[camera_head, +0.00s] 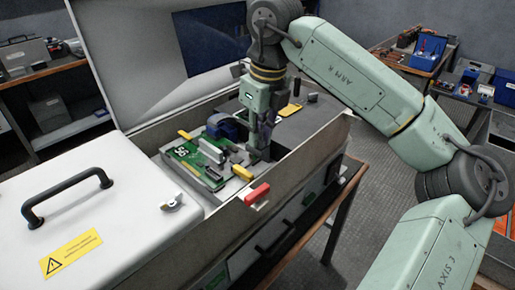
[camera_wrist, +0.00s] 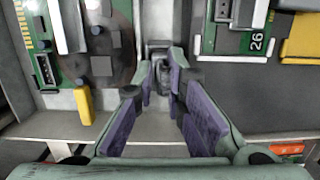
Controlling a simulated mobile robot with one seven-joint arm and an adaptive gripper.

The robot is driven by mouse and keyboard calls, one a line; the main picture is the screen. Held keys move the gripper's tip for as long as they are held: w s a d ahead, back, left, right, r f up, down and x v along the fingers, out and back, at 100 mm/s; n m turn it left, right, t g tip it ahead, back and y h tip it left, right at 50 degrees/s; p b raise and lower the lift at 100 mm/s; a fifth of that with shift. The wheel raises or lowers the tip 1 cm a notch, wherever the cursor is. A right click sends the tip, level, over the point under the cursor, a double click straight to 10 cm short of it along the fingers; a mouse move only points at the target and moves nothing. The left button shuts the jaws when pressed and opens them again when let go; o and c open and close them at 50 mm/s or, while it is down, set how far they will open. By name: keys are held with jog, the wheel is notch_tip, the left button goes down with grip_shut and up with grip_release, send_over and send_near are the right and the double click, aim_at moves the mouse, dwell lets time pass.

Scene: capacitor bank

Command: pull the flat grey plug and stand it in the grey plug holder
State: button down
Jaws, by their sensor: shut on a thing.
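My gripper (camera_head: 262,145) reaches down into the open cabinet, beside the green circuit board. In the wrist view its two purple-padded fingers (camera_wrist: 163,80) converge on a small dark grey piece (camera_wrist: 163,76), which they hold. It looks like the flat grey plug, mostly hidden by the fingers. A grey square block (camera_wrist: 157,47) sits just beyond the fingertips; I cannot tell whether the held piece touches it. I cannot clearly identify the grey plug holder in either view.
The green board (camera_head: 183,152) with yellow tabs lies left of the gripper. A red-handled part (camera_head: 257,193) sits on the cabinet's front rim. A white cover with a black handle (camera_head: 67,198) is at left. The raised lid (camera_head: 135,60) stands behind. Benches with tools are at back right.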

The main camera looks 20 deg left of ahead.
jog(key=shift+f, duration=0.1)
jog(key=c, duration=1.6)
grip_release()
jog(key=shift+o, duration=0.2)
notch_tip(320, 180, up, 12)
jog(key=d, duration=0.1)
jog(key=shift+s+d, duration=0.3)
jog(key=shift+f, duration=0.1)
